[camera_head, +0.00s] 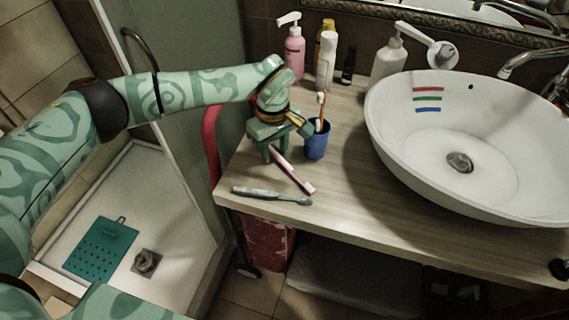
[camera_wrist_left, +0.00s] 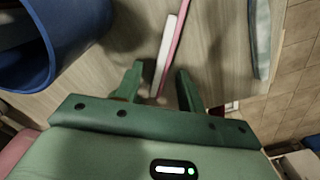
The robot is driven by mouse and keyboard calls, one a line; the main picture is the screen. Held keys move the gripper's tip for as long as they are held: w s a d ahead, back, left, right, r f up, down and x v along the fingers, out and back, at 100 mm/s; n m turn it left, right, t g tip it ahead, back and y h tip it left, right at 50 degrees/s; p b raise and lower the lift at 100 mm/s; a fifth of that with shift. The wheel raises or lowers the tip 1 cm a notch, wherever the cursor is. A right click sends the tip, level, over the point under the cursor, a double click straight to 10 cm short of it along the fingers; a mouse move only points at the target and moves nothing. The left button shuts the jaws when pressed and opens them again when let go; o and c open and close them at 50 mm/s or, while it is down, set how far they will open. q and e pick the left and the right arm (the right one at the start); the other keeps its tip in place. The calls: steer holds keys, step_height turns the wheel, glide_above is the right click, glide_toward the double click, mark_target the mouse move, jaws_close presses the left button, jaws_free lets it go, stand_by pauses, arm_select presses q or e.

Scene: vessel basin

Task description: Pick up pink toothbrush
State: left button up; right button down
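The pink toothbrush (camera_head: 298,179), pink and white, lies on the wooden counter (camera_head: 345,195) near its left front edge. My left gripper (camera_head: 273,155) is over its far end, pointing down. In the left wrist view, the toothbrush (camera_wrist_left: 169,50) runs between the two spread fingers of my left gripper (camera_wrist_left: 160,82), with a gap on each side. The gripper is open and seems not to touch it. Whether the fingertips reach the counter is unclear. My right gripper is not in view.
A blue cup (camera_head: 317,142) with an orange toothbrush (camera_head: 321,106) stands just right of my left gripper. A grey-green toothbrush (camera_head: 271,195) lies in front, near the edge. Bottles, including a pink dispenser (camera_head: 294,52), stand behind. A white basin (camera_head: 420,150) fills the right side.

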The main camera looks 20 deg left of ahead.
arm_select(q)
steer(key=shift+r, duration=0.15)
steer(key=shift+c, duration=0.3)
jaws_close()
steer(key=shift+r, duration=0.1)
